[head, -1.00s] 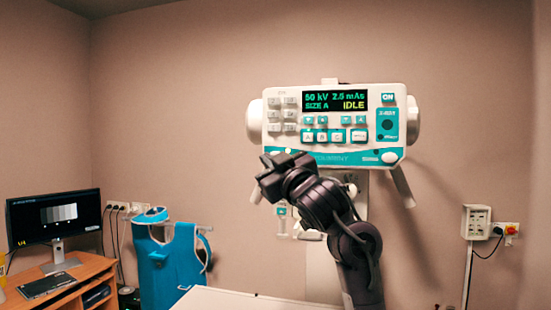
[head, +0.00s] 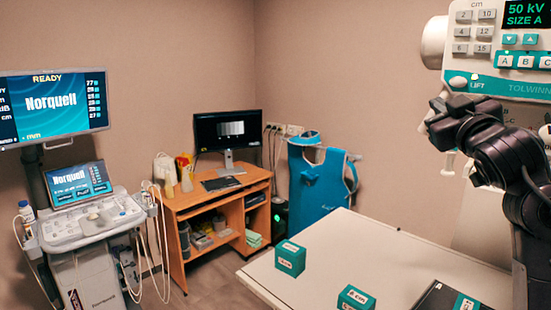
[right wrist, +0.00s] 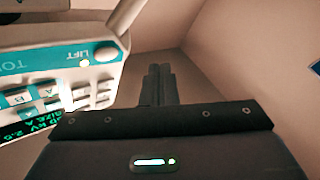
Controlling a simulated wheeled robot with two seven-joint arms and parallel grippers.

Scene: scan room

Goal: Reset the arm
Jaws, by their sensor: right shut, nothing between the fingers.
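My right arm comes in from the right in the head view, raised above the table. Its black gripper (head: 437,112) is shut and empty, just below and left of the control panel (head: 500,55). In the right wrist view the two dark fingers of the gripper (right wrist: 158,72) lie together with nothing between them. The white and teal panel also shows there (right wrist: 60,65), upside down at the left. My left gripper is in neither view.
The white table (head: 345,245) holds two teal blocks (head: 290,258) (head: 355,298) and a dark flat plate (head: 440,298). A desk with a monitor (head: 226,130), a blue apron (head: 322,185) and an ultrasound cart (head: 90,220) stand behind and to the left. Floor shows between cart and table.

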